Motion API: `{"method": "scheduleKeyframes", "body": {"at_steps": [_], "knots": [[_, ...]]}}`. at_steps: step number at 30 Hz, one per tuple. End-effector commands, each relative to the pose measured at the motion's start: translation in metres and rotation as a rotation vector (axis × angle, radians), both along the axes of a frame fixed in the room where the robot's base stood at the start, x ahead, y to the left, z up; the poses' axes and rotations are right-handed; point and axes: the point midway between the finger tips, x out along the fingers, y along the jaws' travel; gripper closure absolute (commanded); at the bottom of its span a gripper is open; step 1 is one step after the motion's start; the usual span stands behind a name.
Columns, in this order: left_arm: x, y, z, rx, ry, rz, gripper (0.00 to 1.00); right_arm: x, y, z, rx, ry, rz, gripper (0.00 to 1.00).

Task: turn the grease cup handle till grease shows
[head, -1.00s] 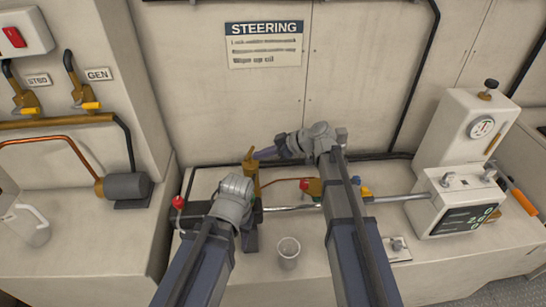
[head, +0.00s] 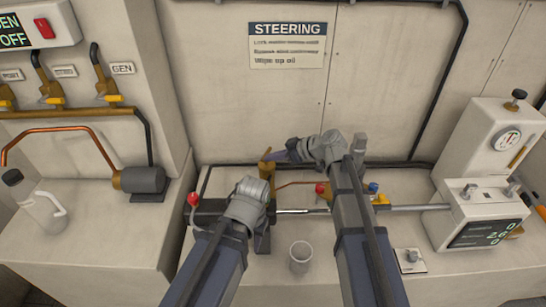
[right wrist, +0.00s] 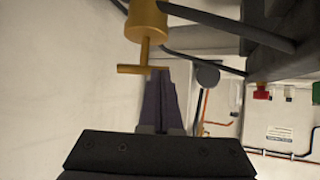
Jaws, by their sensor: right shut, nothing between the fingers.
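The grease cup (head: 266,170) is a brass cylinder standing behind my left wrist, with a T-shaped handle on top. In the right wrist view the cup (right wrist: 146,24) appears with its handle (right wrist: 145,69) towards my fingers. My right gripper (head: 284,156) is shut and empty, reaching in from the right at handle height. In the right wrist view its purple fingertips (right wrist: 162,72) are at one end of the handle's crossbar; whether they touch it I cannot tell. My left arm's grey wrist is in front of the cup, and its fingers cannot be made out. No grease is visible.
A red-knobbed lever (head: 193,199) stands left of my left wrist. A clear cup (head: 300,257) stands between my forearms. A steel rod runs right to a white display unit (head: 480,212). A white jug (head: 45,215) stands on the left bench. A steering notice (head: 287,45) hangs behind.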

Motion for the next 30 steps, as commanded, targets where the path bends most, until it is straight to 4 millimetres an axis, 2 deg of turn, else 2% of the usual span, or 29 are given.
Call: {"method": "scheduleKeyframes", "body": {"at_steps": [14, 30], "knots": [[0.000, 0.000, 0.000, 0.000, 0.000, 0.000, 0.55, -0.005, 0.006, 0.000, 0.000, 0.000, -0.118, 1.00], [0.000, 0.000, 0.000, 0.000, 0.000, 0.000, 0.55, -0.008, 0.024, 0.000, -0.002, -0.005, -0.559, 1.00]]}}
